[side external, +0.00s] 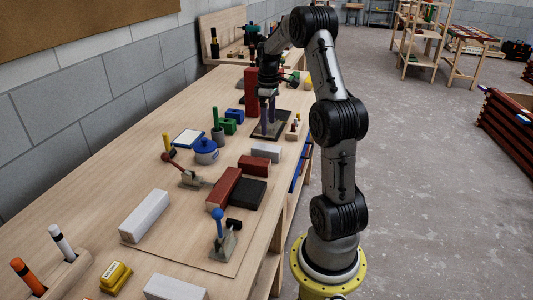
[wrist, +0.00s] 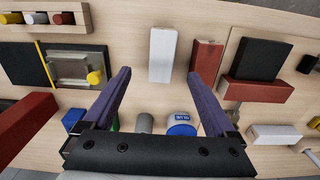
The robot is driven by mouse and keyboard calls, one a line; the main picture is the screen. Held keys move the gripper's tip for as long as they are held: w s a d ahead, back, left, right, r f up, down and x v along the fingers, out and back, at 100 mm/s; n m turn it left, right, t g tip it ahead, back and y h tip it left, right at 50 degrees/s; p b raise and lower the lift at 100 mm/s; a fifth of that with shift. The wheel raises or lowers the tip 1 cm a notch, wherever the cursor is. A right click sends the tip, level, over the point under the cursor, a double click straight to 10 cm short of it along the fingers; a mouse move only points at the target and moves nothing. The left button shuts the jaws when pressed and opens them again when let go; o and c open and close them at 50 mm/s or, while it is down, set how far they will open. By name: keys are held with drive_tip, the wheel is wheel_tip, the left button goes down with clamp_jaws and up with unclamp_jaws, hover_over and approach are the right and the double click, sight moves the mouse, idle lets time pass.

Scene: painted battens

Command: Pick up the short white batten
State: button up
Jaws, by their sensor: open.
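A short white batten (side external: 265,152) lies on the table near its right edge in the side view, beside a short red batten (side external: 254,163). The white batten also shows in the wrist view (wrist: 162,55), beyond my fingertips and roughly centred between them, with the red one (wrist: 206,58) just to its right. My gripper (side external: 267,130) is open and empty, its purple fingers pointing down. In the side view it appears over the dark plate (side external: 285,122), behind the white batten.
A longer white batten (side external: 145,215) and another at the front edge (side external: 175,289) lie nearer the camera. A long red batten (side external: 223,188) lies against a black block (side external: 248,192). A blue pot (side external: 205,150) and a tall red block (side external: 251,92) stand nearby.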

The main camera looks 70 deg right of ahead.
sight(266, 147)
drive_tip(key=f, duration=0.8)
drive_tip(key=shift+w+a+f, duration=0.2)
drive_tip(key=shift+w+f, duration=0.05)
clamp_jaws()
